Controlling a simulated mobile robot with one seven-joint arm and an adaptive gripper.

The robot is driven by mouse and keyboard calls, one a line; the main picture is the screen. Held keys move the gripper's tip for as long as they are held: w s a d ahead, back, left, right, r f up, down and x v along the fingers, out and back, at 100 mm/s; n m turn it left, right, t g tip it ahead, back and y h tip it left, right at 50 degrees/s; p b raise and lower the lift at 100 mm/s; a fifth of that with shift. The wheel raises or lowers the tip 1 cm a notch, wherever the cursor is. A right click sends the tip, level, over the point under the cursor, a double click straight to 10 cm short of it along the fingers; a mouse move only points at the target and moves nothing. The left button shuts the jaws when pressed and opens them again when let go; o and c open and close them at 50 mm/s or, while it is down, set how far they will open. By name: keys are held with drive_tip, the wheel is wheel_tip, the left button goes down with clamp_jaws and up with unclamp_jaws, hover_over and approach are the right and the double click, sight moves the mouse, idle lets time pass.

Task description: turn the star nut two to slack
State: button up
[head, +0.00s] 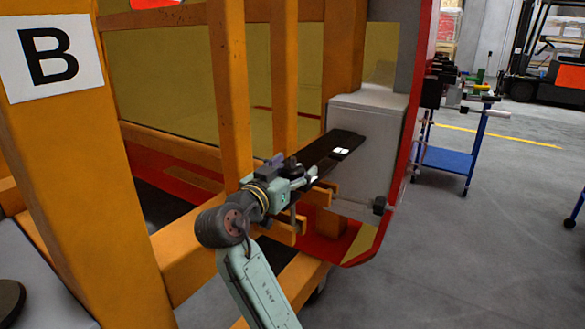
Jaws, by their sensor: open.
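A dark knob (379,205), which looks like a star nut, sits at the right end of a thin horizontal rod below the grey box. I cannot read any number on it. My gripper (313,178) is up and left of this knob, apart from it in the picture, close to the orange frame posts. It is open, and I see nothing held in it. The fingers are small and partly lost against the dark plate behind. Any other star nut near the gripper is hidden or too small to tell.
A dark flat plate (330,150) with a white label lies just beyond my gripper. The orange frame (232,90) with a "B" sign (52,57) crowds the left. A grey box (368,140) and red panel edge stand right.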

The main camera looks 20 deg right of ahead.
sight(292, 175)
drive_tip(key=shift+c, duration=0.2)
drive_tip(key=c, duration=1.1)
drive_tip(key=shift+f+n+t+y, duration=0.15)
drive_tip(key=shift+n+t+y, duration=0.55)
drive_tip(key=shift+t+y, duration=0.2)
drive_tip(key=shift+n+t+y, duration=1.4)
drive_tip(key=shift+n+y, duration=0.2)
drive_tip(key=shift+y, duration=0.5)
drive_tip(key=o, duration=1.1)
drive_tip(key=shift+o, duration=0.2)
drive_tip(key=shift+v, duration=3.8)
